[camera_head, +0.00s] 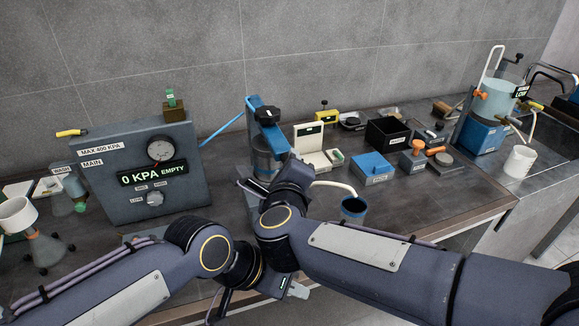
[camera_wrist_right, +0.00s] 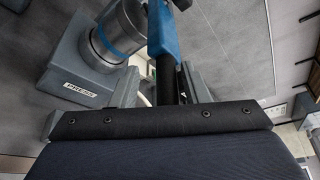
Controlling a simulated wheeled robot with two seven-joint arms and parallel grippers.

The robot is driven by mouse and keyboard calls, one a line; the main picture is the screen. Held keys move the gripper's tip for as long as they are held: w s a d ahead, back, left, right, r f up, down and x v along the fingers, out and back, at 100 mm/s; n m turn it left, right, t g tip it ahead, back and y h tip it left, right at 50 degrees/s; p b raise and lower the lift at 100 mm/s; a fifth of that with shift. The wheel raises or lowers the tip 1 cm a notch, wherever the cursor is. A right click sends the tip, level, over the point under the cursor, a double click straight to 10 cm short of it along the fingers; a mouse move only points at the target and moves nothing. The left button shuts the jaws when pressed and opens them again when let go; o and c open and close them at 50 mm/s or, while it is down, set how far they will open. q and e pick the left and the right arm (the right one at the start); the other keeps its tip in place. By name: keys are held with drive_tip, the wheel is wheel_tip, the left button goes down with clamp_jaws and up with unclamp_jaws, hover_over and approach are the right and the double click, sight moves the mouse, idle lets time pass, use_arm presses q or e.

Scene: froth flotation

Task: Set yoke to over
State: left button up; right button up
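The yoke (camera_head: 270,135) is a blue bar with a black knob, lying across the top of the grey press cylinder (camera_head: 264,165) in the head view. In the right wrist view the yoke (camera_wrist_right: 164,30) shows blue above a black post-like handle (camera_wrist_right: 168,82). My right gripper (camera_wrist_right: 160,78) has its two fingers apart, one on each side of the black handle, with a gap visible on the left. The cylinder (camera_wrist_right: 118,35) with a blue band is beside them on the PRESS base (camera_wrist_right: 85,88). My left gripper (camera_head: 252,296) hangs low near the table's front edge, looking open and empty.
A grey pressure panel (camera_head: 152,190) reading 0 KPA EMPTY stands left of the press. A blue box (camera_head: 372,170) and a black bin (camera_head: 388,134) lie further right. My right forearm covers the front middle.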

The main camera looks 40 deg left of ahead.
drive_tip(key=shift+w+d, duration=0.1)
drive_tip(key=shift+d, duration=0.1)
drive_tip(key=b+v, duration=0.2)
drive_tip(key=v, duration=0.5)
drive_tip(key=shift+s+d, duration=0.2)
drive_tip(key=shift+s, duration=0.1)
drive_tip(key=shift+w+r, duration=0.1)
drive_tip(key=shift+r, duration=0.05)
